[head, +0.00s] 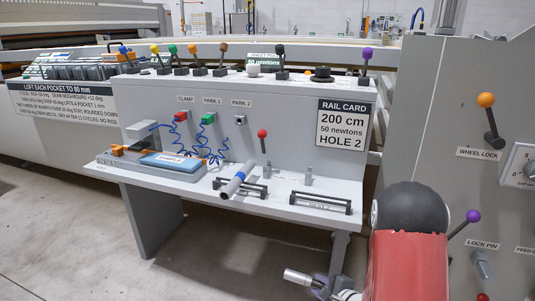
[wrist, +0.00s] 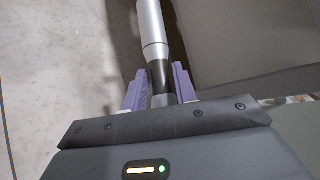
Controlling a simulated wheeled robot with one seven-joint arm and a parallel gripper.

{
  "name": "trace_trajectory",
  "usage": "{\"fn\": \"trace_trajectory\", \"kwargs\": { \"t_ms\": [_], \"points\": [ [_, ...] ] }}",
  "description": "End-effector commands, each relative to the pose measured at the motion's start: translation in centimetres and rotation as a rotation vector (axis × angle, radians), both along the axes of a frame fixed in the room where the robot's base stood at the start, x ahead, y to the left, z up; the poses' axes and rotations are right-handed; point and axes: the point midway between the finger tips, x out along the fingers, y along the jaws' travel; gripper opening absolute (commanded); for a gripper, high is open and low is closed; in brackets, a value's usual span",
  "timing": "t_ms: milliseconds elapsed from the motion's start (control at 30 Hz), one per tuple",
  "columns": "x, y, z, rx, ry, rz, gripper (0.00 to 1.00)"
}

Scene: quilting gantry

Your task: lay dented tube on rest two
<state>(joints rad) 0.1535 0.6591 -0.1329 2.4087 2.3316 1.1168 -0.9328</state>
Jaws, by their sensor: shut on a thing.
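A silver tube (wrist: 152,30) with a dark section is held between the purple fingers of my gripper (wrist: 161,88), which is shut on it. In the head view the silver tube (head: 297,276) points left from my gripper (head: 322,286) at the lower right, below and in front of the bench. No dent shows on its visible part. Two black rests stand on the bench front. The right rest (head: 320,203) is empty. I cannot read a number on either rest.
The bench (head: 200,181) carries a blue sample pad (head: 172,160) at left. A red-knobbed lever (head: 263,140) and short grey posts stand behind the rests. The panel at right has an orange-knobbed lever (head: 488,115) and a purple-knobbed lever (head: 465,224). Floor left of the bench is clear.

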Motion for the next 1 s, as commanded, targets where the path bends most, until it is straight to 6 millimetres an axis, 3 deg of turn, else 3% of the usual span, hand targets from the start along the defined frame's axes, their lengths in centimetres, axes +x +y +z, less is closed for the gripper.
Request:
{"fn": "trace_trajectory", "kwargs": {
  "t_ms": [33, 367, 733, 1000],
  "points": [
    [0.0, 0.0, 1.5, 0.000, 0.000, 0.000, 0.04],
    [0.6, 0.0, 4.5, -0.008, -0.005, -0.020, 0.04],
    [2.3, 0.0, 12.9, -0.008, -0.006, -0.170, 0.04],
    [2.3, 0.0, 14.2, 0.001, 0.000, -0.202, 0.04]
  ]
}}
